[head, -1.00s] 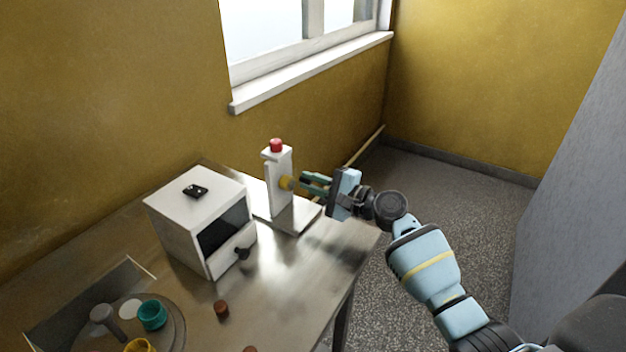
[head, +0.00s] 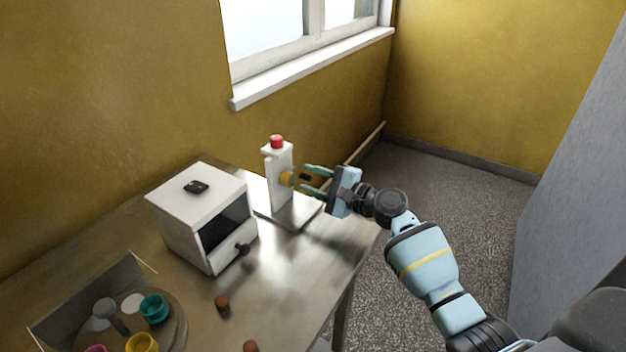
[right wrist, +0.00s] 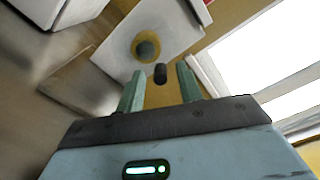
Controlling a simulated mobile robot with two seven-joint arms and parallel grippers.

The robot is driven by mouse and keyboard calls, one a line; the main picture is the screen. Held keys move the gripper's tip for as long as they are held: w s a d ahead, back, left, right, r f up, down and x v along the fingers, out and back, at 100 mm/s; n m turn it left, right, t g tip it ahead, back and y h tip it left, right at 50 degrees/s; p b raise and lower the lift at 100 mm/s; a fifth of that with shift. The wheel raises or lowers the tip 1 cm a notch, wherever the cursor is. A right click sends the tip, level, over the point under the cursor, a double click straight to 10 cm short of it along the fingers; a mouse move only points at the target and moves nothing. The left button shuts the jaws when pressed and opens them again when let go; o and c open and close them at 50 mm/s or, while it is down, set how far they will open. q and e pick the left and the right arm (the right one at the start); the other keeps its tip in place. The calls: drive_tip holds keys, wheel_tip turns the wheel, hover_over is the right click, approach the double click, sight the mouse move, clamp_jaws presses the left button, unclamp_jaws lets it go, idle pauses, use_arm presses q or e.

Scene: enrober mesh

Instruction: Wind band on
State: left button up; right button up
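A white post (head: 279,180) with a red button (head: 277,141) on top stands on a flat base plate on the table. A yellow round knob (head: 287,179) sits on its side and faces my right gripper (head: 306,180). In the right wrist view the yellow knob (right wrist: 147,47) has a darker centre, and a small dark peg (right wrist: 160,73) shows between the fingertips of my right gripper (right wrist: 160,69). The fingers are spread, with gaps on both sides of the peg. My left gripper is not in view. No band can be made out.
A white box (head: 200,210) with a dark window and front knob stands left of the post. A round tray (head: 176,325) with coloured cups is at the lower left. Brown pieces (head: 222,303) lie near the front. The table (head: 300,270) is bare before the post.

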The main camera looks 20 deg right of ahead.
drive_tip(key=shift+v, duration=3.9)
